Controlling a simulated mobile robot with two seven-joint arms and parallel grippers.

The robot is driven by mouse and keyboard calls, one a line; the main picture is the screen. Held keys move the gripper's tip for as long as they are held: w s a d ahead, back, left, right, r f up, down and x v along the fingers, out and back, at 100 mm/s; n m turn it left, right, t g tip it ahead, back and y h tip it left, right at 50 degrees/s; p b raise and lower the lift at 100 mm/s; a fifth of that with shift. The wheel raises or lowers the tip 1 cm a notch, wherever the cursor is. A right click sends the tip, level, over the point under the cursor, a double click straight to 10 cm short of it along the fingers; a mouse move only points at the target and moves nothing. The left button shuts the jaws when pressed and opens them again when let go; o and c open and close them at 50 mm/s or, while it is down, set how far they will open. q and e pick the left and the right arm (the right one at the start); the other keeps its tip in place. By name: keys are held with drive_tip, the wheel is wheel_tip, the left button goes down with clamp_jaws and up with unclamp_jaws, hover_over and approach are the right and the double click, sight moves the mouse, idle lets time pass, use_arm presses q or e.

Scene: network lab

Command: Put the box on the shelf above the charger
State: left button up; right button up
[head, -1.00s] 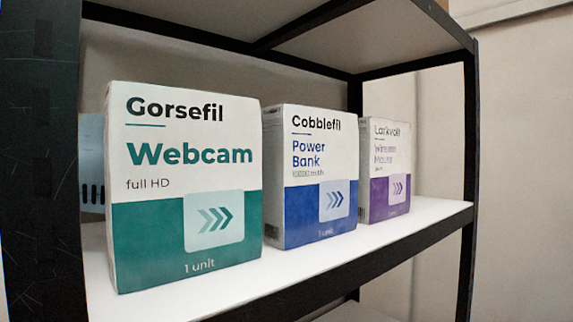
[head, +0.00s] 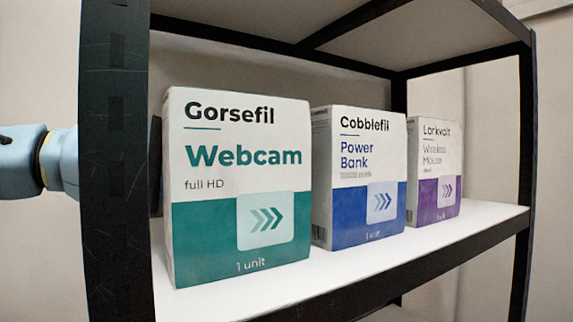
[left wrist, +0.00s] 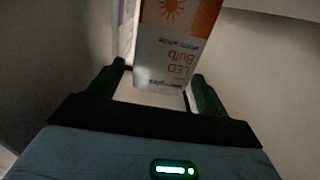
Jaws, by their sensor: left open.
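In the left wrist view a white and orange box (left wrist: 168,52) marked "LED Bulb warm white" shows upside down. My left gripper (left wrist: 157,72) is open, with one dark green finger on each side of the box's near end. I cannot tell whether either finger touches it. In the head view my left arm comes in from the left behind the black shelf post, and its gripper is mostly hidden by the post and the webcam box. No box marked charger shows. My right gripper is not in view.
A white shelf (head: 440,232) holds a green webcam box (head: 240,190), a blue power bank box (head: 360,180) and a purple mouse box (head: 435,175) in a row. A black post (head: 115,200) stands at the left. Another shelf board (head: 400,45) is above them.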

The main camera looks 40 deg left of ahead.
use_arm(q)
drive_tip(key=p+v, duration=0.1)
drive_tip(key=v, duration=0.8)
drive_tip(key=shift+s+p, duration=0.2)
drive_tip(key=shift+p, duration=0.15)
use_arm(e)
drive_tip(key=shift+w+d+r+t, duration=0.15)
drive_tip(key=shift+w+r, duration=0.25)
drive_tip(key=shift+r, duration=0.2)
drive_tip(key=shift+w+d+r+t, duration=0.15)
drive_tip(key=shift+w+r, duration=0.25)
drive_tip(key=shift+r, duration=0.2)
use_arm(q)
drive_tip(key=shift+a, duration=0.1)
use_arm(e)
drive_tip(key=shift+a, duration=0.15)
